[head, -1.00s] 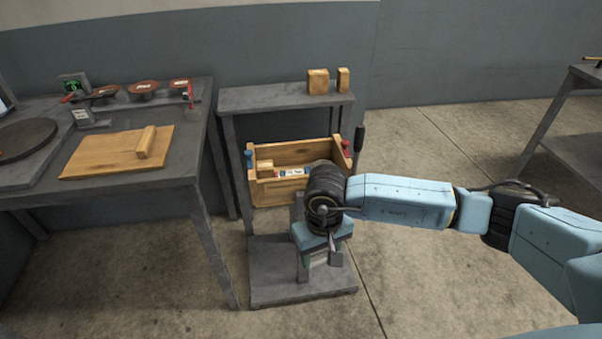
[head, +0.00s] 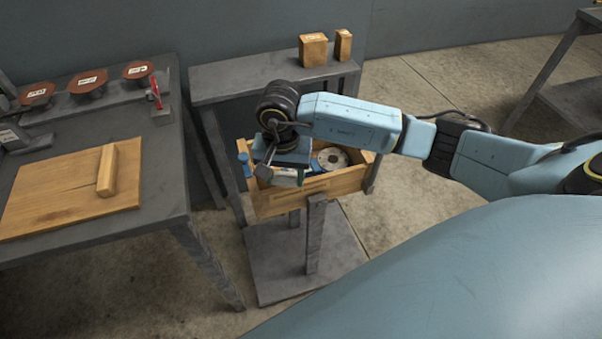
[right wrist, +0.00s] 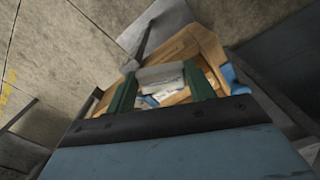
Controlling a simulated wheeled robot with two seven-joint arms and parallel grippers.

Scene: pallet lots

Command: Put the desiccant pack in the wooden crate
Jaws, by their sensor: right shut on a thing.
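The wooden crate (head: 345,183) sits on a grey stand, and its inside shows in part. It also shows in the right wrist view (right wrist: 207,45), beneath the fingers. My right gripper (head: 285,177) is over the left part of the crate, pointing down. Its green fingers (right wrist: 160,85) are shut on a pale pack, the desiccant pack (right wrist: 160,77), which also shows small in the head view (head: 287,181). I cannot tell whether the pack touches anything in the crate. My gripper hides the crate's left inside. My left gripper is not in view.
A round grey reel (head: 331,158) lies in the crate among other items. Behind it stands a grey shelf (head: 240,78) with two wooden blocks. A workbench (head: 160,190) with a wooden board (head: 70,195) is at left.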

